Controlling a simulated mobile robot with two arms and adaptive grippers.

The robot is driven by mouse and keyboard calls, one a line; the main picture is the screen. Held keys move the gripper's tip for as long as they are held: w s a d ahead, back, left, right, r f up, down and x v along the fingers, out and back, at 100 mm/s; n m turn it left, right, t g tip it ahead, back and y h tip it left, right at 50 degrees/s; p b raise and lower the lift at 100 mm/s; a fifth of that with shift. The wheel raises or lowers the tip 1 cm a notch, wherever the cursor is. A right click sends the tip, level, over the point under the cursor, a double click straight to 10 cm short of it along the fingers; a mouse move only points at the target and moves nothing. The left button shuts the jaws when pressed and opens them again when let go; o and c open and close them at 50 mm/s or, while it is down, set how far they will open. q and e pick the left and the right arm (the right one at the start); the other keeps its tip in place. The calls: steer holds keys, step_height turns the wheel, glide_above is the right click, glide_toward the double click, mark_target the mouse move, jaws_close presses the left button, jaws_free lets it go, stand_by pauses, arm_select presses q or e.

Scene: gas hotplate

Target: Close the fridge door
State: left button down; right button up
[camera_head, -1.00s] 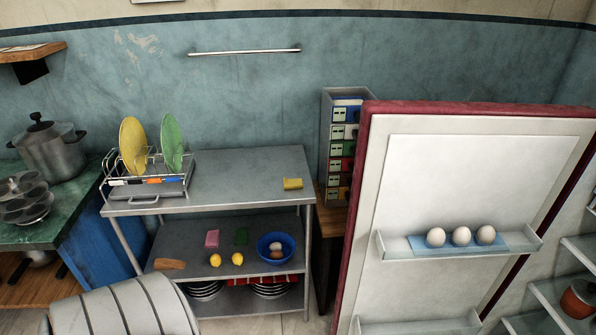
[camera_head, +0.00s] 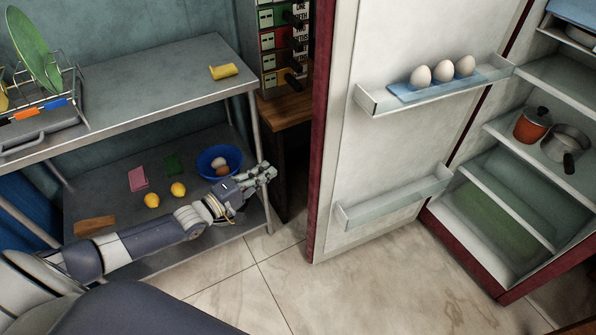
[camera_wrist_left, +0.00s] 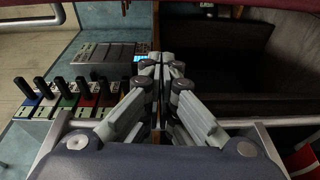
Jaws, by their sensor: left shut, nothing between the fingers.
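The fridge door (camera_head: 395,155) stands wide open, its white inner side facing me and its red edge toward the metal table. Its upper shelf (camera_head: 436,92) carries three eggs, and its lower shelf (camera_head: 392,203) looks empty. The fridge body (camera_head: 505,195) is at the right, with shelves showing. My left gripper (camera_head: 268,172) is shut and empty, to the left of the door's red edge and apart from it, in front of the metal table. Its closed fingers (camera_wrist_left: 166,62) also show in the left wrist view. My right gripper is not in view.
A metal table (camera_head: 150,85) with a dish rack, a yellow sponge (camera_head: 224,71), lemons (camera_head: 178,189) and a blue bowl (camera_head: 213,152) stands at the left. The tiled floor (camera_head: 270,285) in front is clear.

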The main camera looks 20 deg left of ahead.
arm_select(q)
steer(key=b+x, duration=0.2)
steer(key=x, duration=0.8)
steer(key=shift+s+d+r+p, duration=0.3)
steer(key=shift+s+d, duration=0.35)
steer(key=shift+d, duration=0.2)
steer(key=shift+s+d+r+p, duration=0.2)
steer(key=shift+s+d+r, duration=0.05)
steer(key=shift+s+d, duration=0.55)
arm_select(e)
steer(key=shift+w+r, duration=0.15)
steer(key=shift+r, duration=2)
arm_select(q)
steer(key=shift+d, duration=0.1)
